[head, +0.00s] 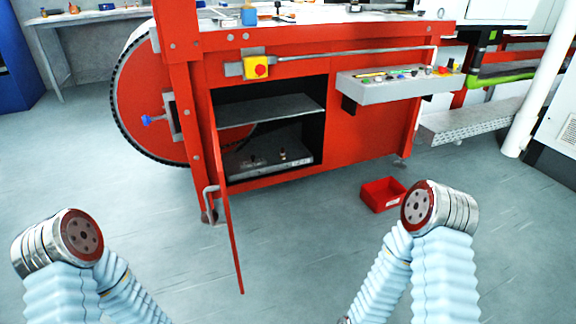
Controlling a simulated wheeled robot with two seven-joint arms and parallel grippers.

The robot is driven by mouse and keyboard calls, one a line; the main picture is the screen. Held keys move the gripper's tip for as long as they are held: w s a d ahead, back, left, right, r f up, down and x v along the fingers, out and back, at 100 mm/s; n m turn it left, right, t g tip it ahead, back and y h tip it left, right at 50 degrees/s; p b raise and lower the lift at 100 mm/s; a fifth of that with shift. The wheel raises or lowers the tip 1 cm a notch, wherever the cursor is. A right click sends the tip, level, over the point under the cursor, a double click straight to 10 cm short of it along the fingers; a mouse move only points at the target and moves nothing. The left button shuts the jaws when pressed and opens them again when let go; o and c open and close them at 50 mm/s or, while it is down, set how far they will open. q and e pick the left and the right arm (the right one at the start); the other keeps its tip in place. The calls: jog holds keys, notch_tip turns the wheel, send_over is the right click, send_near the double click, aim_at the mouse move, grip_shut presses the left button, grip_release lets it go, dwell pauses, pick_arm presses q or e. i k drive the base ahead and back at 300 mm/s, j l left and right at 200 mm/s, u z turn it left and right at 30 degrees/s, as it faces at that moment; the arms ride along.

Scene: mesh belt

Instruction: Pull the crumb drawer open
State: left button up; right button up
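A red machine cabinet (365,125) stands ahead with an open compartment in its front. Its red door (226,215) is swung out toward me, seen nearly edge-on, with a grey handle (208,197) at its left. Inside are a grey shelf (272,108) and, below it, a low grey tray-like piece (268,160) with small knob-like parts on top. I cannot tell for sure which part is the crumb drawer; none is plainly pulled out. Bent parts of both my arms show at the lower left and lower right. Neither gripper is in view.
A red bin (383,195) sits on the floor right of the compartment. A grey control box (398,86) juts out at upper right, and a yellow-and-red stop button (258,68) sits above the opening. A large wheel (135,100) is at left.

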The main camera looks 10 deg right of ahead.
aim_at(268, 146)
jog(key=i+l, duration=0.15)
jog(key=l, duration=0.2)
jog(key=i+l, duration=0.15)
jog(key=l, duration=0.15)
jog(key=i+l, duration=0.15)
jog(key=l, duration=0.2)
jog(key=i+l, duration=0.15)
jog(key=l, duration=0.2)
jog(key=i+l, duration=0.15)
jog(key=l, duration=0.2)
jog(key=i+l, duration=0.15)
jog(key=i, duration=0.85)
jog(key=i+j, duration=0.55)
